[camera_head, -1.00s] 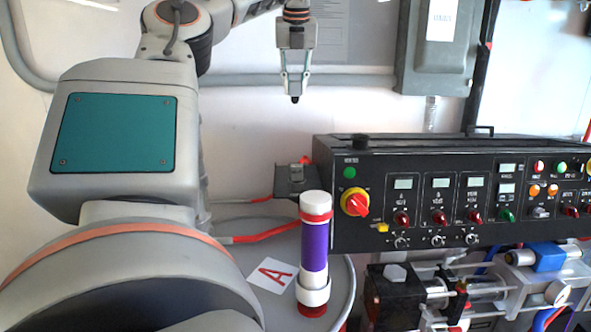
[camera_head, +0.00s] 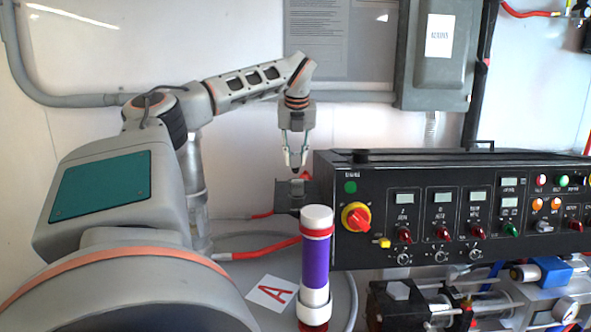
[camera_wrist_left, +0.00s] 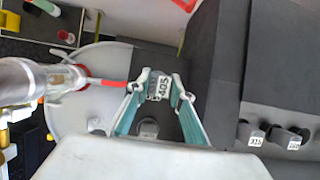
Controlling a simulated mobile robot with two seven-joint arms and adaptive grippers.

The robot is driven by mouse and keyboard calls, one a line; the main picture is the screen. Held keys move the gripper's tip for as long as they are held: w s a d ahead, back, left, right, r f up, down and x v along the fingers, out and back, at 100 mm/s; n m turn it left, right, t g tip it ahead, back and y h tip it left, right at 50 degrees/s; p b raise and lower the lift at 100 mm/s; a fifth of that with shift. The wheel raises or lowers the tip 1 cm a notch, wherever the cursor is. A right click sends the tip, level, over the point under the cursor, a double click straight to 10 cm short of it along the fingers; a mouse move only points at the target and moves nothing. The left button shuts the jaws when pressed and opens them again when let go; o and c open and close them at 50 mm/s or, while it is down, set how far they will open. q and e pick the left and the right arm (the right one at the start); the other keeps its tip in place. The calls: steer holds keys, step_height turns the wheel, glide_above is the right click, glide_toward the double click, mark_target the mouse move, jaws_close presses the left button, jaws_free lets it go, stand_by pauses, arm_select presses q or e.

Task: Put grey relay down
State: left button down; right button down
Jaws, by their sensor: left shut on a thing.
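My left gripper (camera_head: 295,168) hangs fingers-down at the left end of the control panel. It is just above and behind a dark grey block (camera_head: 288,196). In the left wrist view the gripper (camera_wrist_left: 160,88) is shut on a small grey relay with a white number label (camera_wrist_left: 158,86). In the head view only a small dark tip shows between the fingers. Whether the relay touches anything below is not clear. Two other labelled dark relays (camera_wrist_left: 254,137) stand to the right in the wrist view. My right gripper is not in view.
The black control panel (camera_head: 345,250) with knobs is to the right. A red-sleeved cable (camera_head: 255,250) crosses the round grey surface (camera_head: 240,270). A grey wall box (camera_head: 440,60) hangs behind.

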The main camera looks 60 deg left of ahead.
mark_target(296, 167)
arm_select(q)
step_height(296, 167, down, 4)
steer(key=shift+r, duration=0.15)
steer(key=shift+d, duration=0.1)
steer(key=shift+f, duration=0.25)
steer(key=c, duration=1.8)
jaws_free()
